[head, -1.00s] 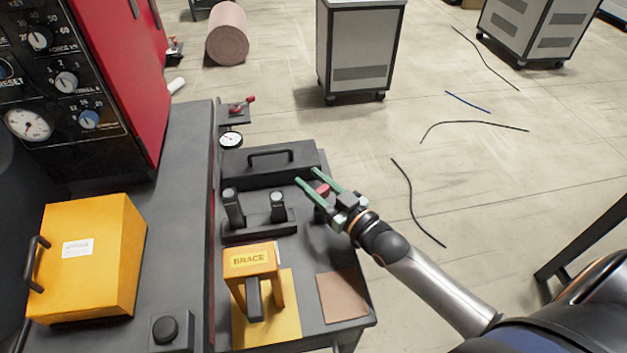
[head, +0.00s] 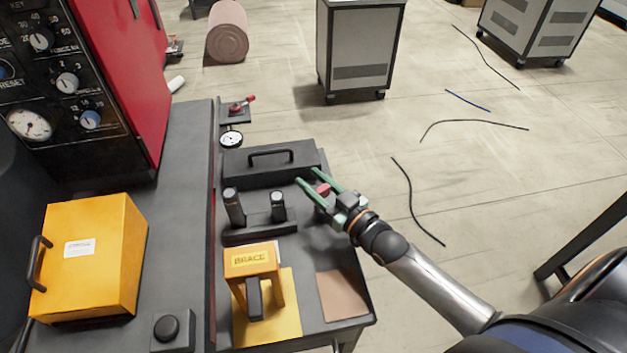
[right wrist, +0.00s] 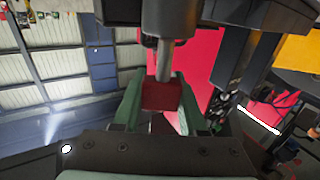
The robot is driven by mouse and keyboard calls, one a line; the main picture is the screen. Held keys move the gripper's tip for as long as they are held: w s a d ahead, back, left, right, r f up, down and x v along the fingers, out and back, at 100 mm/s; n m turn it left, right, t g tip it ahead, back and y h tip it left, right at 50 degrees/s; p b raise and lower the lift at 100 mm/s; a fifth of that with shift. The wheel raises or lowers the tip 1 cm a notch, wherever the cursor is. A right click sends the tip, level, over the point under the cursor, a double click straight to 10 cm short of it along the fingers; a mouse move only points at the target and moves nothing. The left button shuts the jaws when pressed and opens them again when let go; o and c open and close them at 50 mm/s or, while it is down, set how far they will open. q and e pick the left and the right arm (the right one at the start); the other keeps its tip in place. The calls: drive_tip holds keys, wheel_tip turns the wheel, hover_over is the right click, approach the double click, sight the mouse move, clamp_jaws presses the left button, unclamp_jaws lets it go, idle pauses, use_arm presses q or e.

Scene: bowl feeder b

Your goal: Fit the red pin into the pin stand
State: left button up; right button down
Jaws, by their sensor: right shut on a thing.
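My right gripper (head: 307,176) has green fingers and is shut on the red pin (head: 323,189). In the right wrist view the pin's red block (right wrist: 162,96) sits between the fingers (right wrist: 157,78). A grey shaft and a wider dark cylinder show in line beyond the block; I cannot tell whether they belong to the pin. The dark stand (head: 262,232), which looks like the pin stand, carries two upright dark cylinders with pale tops. The gripper is to the right of this stand and apart from it. The pin's lower end is hidden in the head view. My left gripper is out of view.
A long black case (head: 232,163) with a handle lies behind the stand. A yellow BRACE block (head: 250,262) stands in front, on a yellow plate (head: 287,322). A brown pad (head: 343,295) lies at the front right. A yellow box (head: 95,255) stands on the left bench.

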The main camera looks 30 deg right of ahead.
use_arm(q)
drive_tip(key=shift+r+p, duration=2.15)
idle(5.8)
